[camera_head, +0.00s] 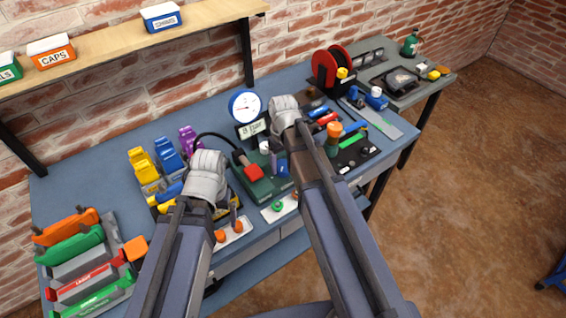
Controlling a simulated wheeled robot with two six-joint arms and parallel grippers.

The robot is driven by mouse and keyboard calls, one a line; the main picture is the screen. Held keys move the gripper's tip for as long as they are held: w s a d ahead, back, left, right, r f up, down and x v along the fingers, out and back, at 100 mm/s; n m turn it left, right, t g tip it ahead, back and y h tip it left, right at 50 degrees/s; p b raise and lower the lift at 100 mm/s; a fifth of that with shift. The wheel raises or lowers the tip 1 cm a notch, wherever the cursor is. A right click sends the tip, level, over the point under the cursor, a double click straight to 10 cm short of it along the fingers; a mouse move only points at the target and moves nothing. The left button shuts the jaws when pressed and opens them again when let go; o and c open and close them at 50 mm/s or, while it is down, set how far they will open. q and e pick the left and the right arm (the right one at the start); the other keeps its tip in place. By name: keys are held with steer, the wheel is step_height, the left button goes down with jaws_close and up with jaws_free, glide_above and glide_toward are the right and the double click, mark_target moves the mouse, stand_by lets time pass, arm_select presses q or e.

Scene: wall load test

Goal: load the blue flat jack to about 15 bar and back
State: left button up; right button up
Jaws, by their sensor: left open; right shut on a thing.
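A row of yellow, blue and purple pieces stands at the back left of the bench; the blue piece (169,158) is in the middle, and I cannot tell whether it is the flat jack. A green pump-like unit (262,186) with a red block (254,173) stands at the middle, with a black hose arching left. A round blue-rimmed gauge (245,105) stands behind it; its reading is too small to tell. My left gripper (226,208) is open left of the unit, partly hidden by its wrist. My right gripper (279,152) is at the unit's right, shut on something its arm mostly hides.
Orange, green and red tools lie in a rack (85,262) at the left. A red cable reel (331,66) and small tools stand at the right. A wooden shelf (110,42) with labelled boxes overhangs the back left. Bare blue bench (95,165) shows at the left.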

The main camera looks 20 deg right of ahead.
mark_target(283, 166)
steer(key=m, duration=0.4)
steer(key=shift+m, duration=1.8)
steer(key=o, duration=1.4)
steer(key=shift+c, duration=0.2)
arm_select(q)
steer(key=shift+r, duration=0.1)
arm_select(e)
steer(key=shift+r, duration=0.15)
step_height(283, 166, up, 8)
steer(key=p, duration=0.8)
steer(key=shift+f, duration=0.2)
arm_select(q)
step_height(283, 166, up, 8)
steer(key=shift+f, duration=0.2)
